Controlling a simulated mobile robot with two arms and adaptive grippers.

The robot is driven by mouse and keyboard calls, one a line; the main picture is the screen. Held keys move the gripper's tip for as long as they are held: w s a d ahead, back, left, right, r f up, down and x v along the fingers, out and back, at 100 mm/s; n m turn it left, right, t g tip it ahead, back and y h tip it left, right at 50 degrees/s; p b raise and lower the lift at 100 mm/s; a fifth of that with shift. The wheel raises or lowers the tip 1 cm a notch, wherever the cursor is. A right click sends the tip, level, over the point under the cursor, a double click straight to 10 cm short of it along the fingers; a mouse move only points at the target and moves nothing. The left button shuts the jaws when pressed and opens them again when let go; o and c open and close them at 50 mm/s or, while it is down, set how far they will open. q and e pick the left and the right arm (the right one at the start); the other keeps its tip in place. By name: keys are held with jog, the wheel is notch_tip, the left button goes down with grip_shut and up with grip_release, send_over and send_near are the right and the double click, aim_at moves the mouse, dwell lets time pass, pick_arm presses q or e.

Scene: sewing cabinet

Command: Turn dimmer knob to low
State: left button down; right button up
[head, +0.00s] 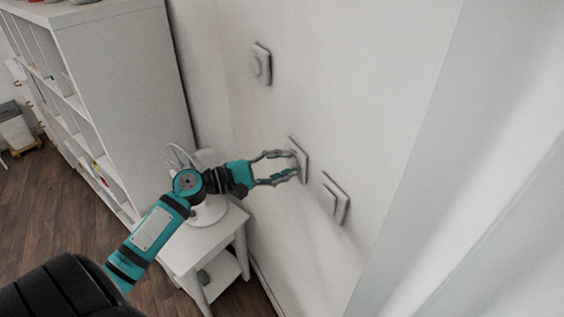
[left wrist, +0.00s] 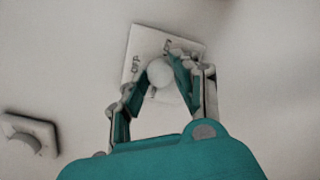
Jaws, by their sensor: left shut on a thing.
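The dimmer's pale square plate (left wrist: 137,48) is on the wall, with a round white knob (left wrist: 160,73) at its middle and small dark lettering that looks like "OFF" beside it. The plate also shows edge-on in the head view (head: 303,161). My left gripper (head: 294,165) reaches it from the left and is shut on the knob. In the left wrist view the two fingers (left wrist: 157,70) lie on either side of the knob. The knob's pointer mark is too blurred to read. My right gripper is not in view.
Another wall plate (head: 335,198) is close to the right of the gripper, and one with a round dial (head: 261,64) is higher up. A white side table (head: 189,259) with a fan (head: 208,213) stands below my left arm. A white shelf unit (head: 127,90) is at the left.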

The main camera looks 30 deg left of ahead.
pick_arm(q)
jog(key=shift+f, duration=0.1)
dwell(0.3)
jog(key=c, duration=1)
grip_release()
jog(key=v, duration=1.2)
